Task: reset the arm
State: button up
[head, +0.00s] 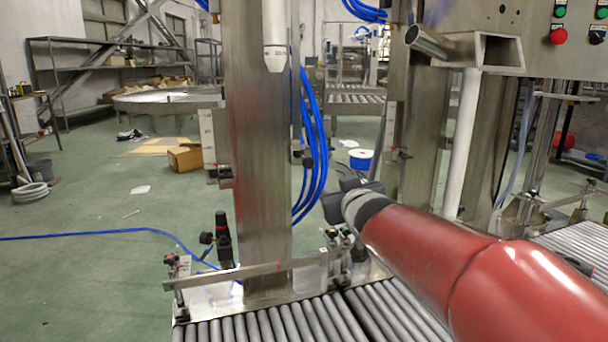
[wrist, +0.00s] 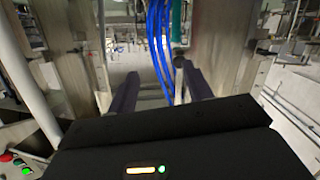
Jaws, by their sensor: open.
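My gripper (wrist: 158,92) shows in the wrist view with its two dark fingers apart and nothing between them. Blue hoses show beyond the gap between the fingers. In the head view my red arm reaches in from the lower right, and my dark gripper (head: 345,192) is at its far end, in front of the metal frame. The fingertips are hard to make out in the head view.
A broad steel column (head: 257,150) stands left of my gripper, with blue hoses (head: 318,140) beside it. A roller conveyor (head: 300,322) runs below. A control panel (head: 560,35) is at upper right. Open green floor (head: 90,270) lies at left.

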jog(key=s+d+f+m+g+p, duration=0.1)
jog(key=s+d+f+g, duration=0.1)
jog(key=s, duration=0.8)
jog(key=s+d+f+m+g+h+p, duration=0.1)
jog(key=s+f+g, duration=0.3)
jog(key=s, duration=0.7)
jog(key=s+d+f+m+g+p, duration=0.1)
jog(key=s+d+f+g+p, duration=0.1)
jog(key=s, duration=0.8)
notch_tip(320, 180, down, 3)
jog(key=shift+s+d+r+m+g+h+p, duration=0.15)
jog(key=shift+d+m+g+h+p, duration=0.15)
jog(key=shift+g+p, duration=0.5)
